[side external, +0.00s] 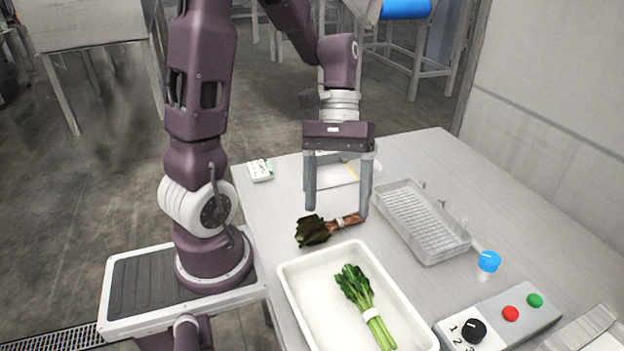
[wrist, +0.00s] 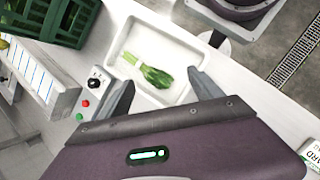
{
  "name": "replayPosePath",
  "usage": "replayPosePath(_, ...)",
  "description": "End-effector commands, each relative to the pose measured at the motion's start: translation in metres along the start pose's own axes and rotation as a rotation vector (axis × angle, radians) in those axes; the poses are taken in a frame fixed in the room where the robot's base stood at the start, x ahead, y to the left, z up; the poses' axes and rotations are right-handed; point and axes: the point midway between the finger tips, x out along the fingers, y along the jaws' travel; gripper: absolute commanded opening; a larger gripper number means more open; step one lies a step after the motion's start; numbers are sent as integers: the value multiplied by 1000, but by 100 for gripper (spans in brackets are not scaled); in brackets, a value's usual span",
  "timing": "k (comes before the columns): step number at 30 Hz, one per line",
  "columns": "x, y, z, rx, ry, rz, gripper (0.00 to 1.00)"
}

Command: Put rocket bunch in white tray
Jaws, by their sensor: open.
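A bright green leafy bunch (side external: 356,290) with pale stems and a white band lies in the white tray (side external: 290,290). The wrist view also shows this bunch (wrist: 148,72) in the tray (wrist: 187,48). A second bunch (side external: 313,232), dark-leaved with brownish stems and a pale band, lies on the table behind the tray. I cannot tell by looks which of the two is the rocket. My gripper (side external: 338,210) is open, pointing down over the dark bunch, its right finger near the stem end. The wrist view shows my gripper's spread fingers (wrist: 160,80); the dark bunch is not visible there.
A clear ribbed tray (side external: 420,222) stands right of my gripper. A blue-capped jar (side external: 488,265) and a control box (side external: 500,318) with a knob and buttons are at the front right. A small white-green packet (side external: 260,170) lies at the back left. A green crate (wrist: 55,20) shows in the wrist view.

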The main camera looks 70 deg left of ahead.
Motion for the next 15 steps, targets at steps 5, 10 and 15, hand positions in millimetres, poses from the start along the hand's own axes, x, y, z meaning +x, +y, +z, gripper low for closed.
replayPosePath(5, -31, 6, 67, 478, 446, -144, 75)
replayPosePath(10, -46, 0, 102, 766, 730, -163, 75)
replayPosePath(15, -51, -3, 111, 847, 816, -158, 75)
